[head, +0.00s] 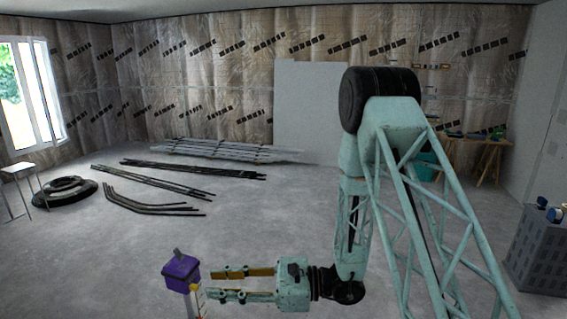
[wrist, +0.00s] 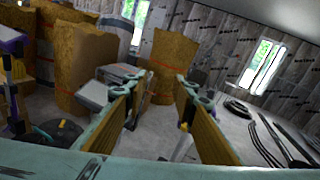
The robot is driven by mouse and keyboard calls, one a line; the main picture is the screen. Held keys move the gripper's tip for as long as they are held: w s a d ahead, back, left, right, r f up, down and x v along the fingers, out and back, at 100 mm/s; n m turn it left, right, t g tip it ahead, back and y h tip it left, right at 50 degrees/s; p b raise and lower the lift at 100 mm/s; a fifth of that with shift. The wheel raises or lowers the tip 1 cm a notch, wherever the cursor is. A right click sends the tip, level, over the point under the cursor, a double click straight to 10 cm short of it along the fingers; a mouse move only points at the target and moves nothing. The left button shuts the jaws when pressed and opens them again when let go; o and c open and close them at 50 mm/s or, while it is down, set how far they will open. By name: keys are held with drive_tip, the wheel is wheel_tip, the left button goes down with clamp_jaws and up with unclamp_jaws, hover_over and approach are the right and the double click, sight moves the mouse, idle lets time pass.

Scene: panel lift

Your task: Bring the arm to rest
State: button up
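My gripper (head: 228,283) is at the lower middle of the head view, pointing left at the end of my pale green arm. Its two long fingers with tan pads are apart, with nothing between them. In the wrist view the fingers of my gripper (wrist: 158,112) also stand wide apart, with floor and a thin stand with a yellow part showing in the gap. A purple box-like tool (head: 181,272) on a stand is just left of the fingertips in the head view. I cannot tell whether it touches them, but a small gap seems to show.
A white panel (head: 300,105) leans at the back wall. Metal profiles (head: 225,150), dark rods (head: 150,205) and a black coil (head: 66,192) lie on the floor. A workbench (head: 488,155) and a grey crate (head: 540,250) stand at right. Insulation rolls (wrist: 85,65) fill the wrist view's left. Mid-floor is clear.

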drive_tip(key=s+d+r+n+g+h+b, duration=0.1)
drive_tip(key=s+d+r+n+g+h, duration=0.15)
drive_tip(key=s+r, duration=0.35)
drive_tip(key=s+d+r+n+g+h, duration=0.15)
drive_tip(key=s+d+r+n, duration=0.25)
drive_tip(key=s, duration=0.4)
drive_tip(key=s+d+r+n+g+h+b, duration=0.1)
drive_tip(key=s+d+r+n+h, duration=0.25)
drive_tip(key=s, duration=0.45)
drive_tip(key=s+d+r+n+t+h, duration=0.2)
drive_tip(key=s+d+t+h, duration=0.1)
drive_tip(key=d, duration=0.6)
drive_tip(key=s+d+r+n+t+h+b, duration=0.1)
drive_tip(key=s+d+r+n+t+h, duration=0.1)
drive_tip(key=d, duration=0.7)
drive_tip(key=s+d+r+n+t+h, duration=0.2)
drive_tip(key=s+d+h, duration=0.3)
drive_tip(key=d, duration=0.5)
drive_tip(key=shift+s+r+t+b, duration=0.4)
drive_tip(key=shift+s+t, duration=0.4)
drive_tip(key=shift+s, duration=0.05)
